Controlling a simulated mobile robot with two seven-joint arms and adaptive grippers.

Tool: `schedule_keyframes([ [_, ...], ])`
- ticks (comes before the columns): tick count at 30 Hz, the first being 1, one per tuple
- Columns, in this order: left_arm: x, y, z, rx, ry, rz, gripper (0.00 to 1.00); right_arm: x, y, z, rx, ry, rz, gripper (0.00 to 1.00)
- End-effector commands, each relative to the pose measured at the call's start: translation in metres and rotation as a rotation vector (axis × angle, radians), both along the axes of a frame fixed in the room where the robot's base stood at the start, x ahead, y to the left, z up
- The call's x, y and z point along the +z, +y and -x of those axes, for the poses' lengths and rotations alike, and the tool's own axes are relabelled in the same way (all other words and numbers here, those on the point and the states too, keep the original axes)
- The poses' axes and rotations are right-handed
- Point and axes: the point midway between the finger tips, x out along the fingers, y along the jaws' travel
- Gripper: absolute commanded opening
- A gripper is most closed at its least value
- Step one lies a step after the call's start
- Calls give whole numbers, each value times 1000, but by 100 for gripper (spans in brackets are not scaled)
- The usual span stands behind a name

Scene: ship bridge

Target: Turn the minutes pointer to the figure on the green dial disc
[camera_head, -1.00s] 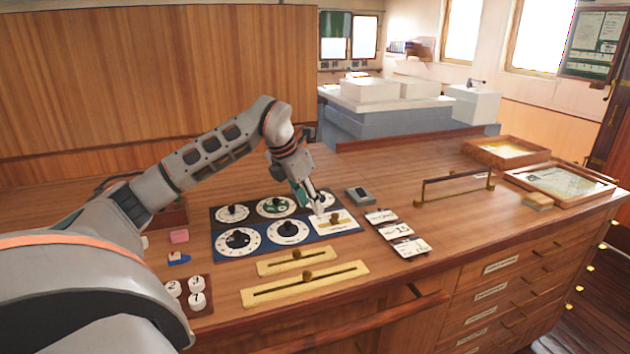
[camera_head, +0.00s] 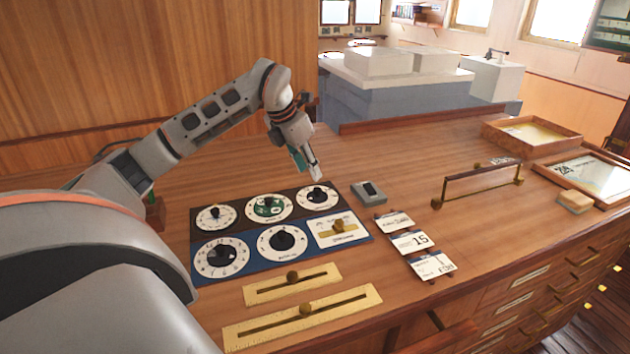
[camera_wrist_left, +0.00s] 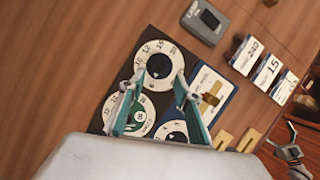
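The dial panel (camera_head: 281,243) lies on the desk. The green dial disc (camera_head: 259,212) is in the middle of its dark back row, between two white dials; in the left wrist view it (camera_wrist_left: 124,125) is partly behind a finger. A white dial (camera_head: 282,243) with a black knob is in the front row; I cannot read which dial is the minutes one. My left gripper (camera_head: 316,175) is above and behind the back-right dial (camera_head: 318,198), apart from it. In the left wrist view its fingers (camera_wrist_left: 160,80) are spread and empty. A dark gripper-like part (camera_wrist_left: 289,152) shows at the wrist view's lower right.
Brass sliders (camera_head: 300,312) lie in front of the panel. A grey box (camera_head: 369,193) and several number cards (camera_head: 411,242) are to its right. A raised brass rail (camera_head: 480,172) and a wooden tray (camera_head: 533,137) stand farther right. The desk behind the panel is clear.

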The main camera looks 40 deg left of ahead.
Motion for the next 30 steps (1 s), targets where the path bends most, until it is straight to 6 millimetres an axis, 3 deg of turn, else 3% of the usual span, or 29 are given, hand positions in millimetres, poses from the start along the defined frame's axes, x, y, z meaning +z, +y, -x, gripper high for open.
schedule_keyframes([
  [12,-56,-4,-22,-1,2,2,33,1,-1,1,2,0,3,100],
  [25,-65,-3,-27,0,0,0,33,2,-1,1,2,-1,2,100],
  [29,-65,-3,-26,0,0,0,0,2,-1,0,2,-2,2,100],
  [30,-65,-3,-26,0,0,0,0,2,-1,0,2,-2,2,100],
])
